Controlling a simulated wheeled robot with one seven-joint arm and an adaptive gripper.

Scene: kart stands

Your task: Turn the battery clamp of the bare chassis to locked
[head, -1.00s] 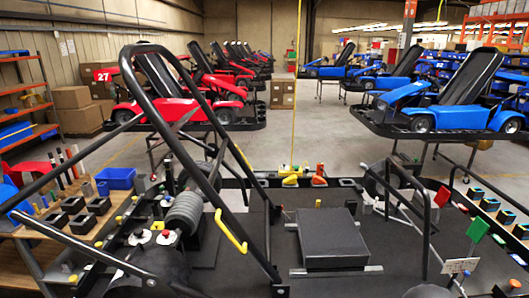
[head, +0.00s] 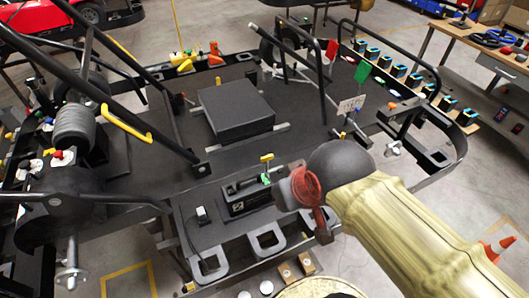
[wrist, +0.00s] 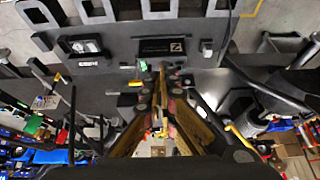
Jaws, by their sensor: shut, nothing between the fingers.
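The bare chassis (head: 160,172) fills the head view as a dark deck with black tubes. On its near side a low black box with a pale label (head: 237,207), apparently the battery, sits in a holder. A green tab (head: 265,179) and a yellow T-shaped handle (head: 267,158) stand beside it; which belongs to the clamp is unclear. In the wrist view the box (wrist: 163,47), green tab (wrist: 143,66) and yellow handle (wrist: 135,83) show close to the fingertips. My gripper (wrist: 160,72) is shut and empty; its contact with the clamp cannot be told. In the head view its tips are unclear.
A black square block (head: 236,108) lies mid-deck. Black roll-bar tubes rise at left and right. A red flag (head: 332,50) and green flag (head: 363,71) stand at the right. A parts table (head: 480,45) is at far right. Tray loops line the near edge.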

